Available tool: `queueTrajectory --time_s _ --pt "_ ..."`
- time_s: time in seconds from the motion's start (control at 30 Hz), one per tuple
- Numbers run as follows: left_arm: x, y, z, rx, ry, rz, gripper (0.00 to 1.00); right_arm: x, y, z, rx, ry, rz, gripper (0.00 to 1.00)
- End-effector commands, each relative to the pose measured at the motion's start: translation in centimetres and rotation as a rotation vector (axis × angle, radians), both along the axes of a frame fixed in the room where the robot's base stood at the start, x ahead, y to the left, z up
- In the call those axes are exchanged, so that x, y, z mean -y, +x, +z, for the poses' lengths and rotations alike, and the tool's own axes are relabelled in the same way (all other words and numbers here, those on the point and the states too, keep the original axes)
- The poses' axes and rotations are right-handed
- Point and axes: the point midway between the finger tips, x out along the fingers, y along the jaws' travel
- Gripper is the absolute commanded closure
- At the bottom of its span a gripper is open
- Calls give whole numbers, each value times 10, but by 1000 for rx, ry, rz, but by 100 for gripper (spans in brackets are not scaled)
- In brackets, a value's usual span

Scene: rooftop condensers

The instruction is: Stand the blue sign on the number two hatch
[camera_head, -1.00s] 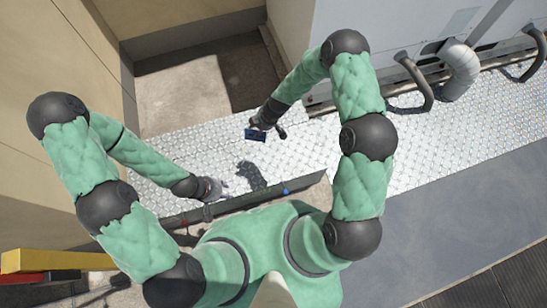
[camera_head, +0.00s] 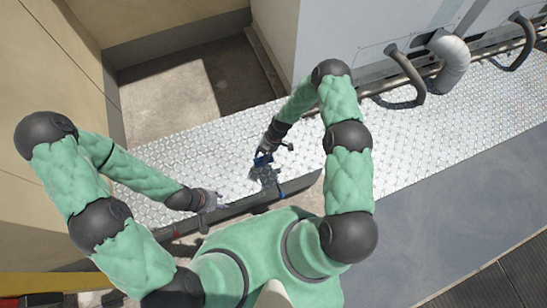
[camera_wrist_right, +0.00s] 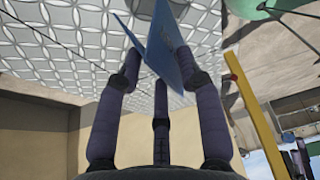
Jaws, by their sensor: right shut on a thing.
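No hatch number can be made out.
A dark tray-like ledge (camera_head: 240,207) with a blue mark and a red mark runs just in front of my body. Patterned metal plates (camera_head: 400,150) stretch right, beside a grey condenser housing (camera_head: 345,40) with curved pipes (camera_head: 452,62). A beige wall stands left.

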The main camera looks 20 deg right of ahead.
Motion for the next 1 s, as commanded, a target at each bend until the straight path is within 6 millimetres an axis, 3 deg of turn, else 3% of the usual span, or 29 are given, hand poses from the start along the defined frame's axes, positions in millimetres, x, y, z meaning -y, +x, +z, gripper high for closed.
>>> queueTrajectory --time_s 0.03,0.2,0.33,0.57,0.83,1.0 --pt "0 0 -8 0 0 0 60 12 3 -9 0 -1 -4 90" --pt "0 0 -22 0 0 0 60 33 8 -38 -1 0 -3 90" --pt "0 0 -29 0 0 0 60 45 11 -51 0 -1 -2 90" --pt "0 0 -33 0 0 0 60 53 14 -60 0 0 0 90" --pt "0 0 -49 0 0 0 60 57 14 -94 -1 0 -1 90" --pt "0 0 -48 0 0 0 60 58 15 -94 1 -1 -1 90"
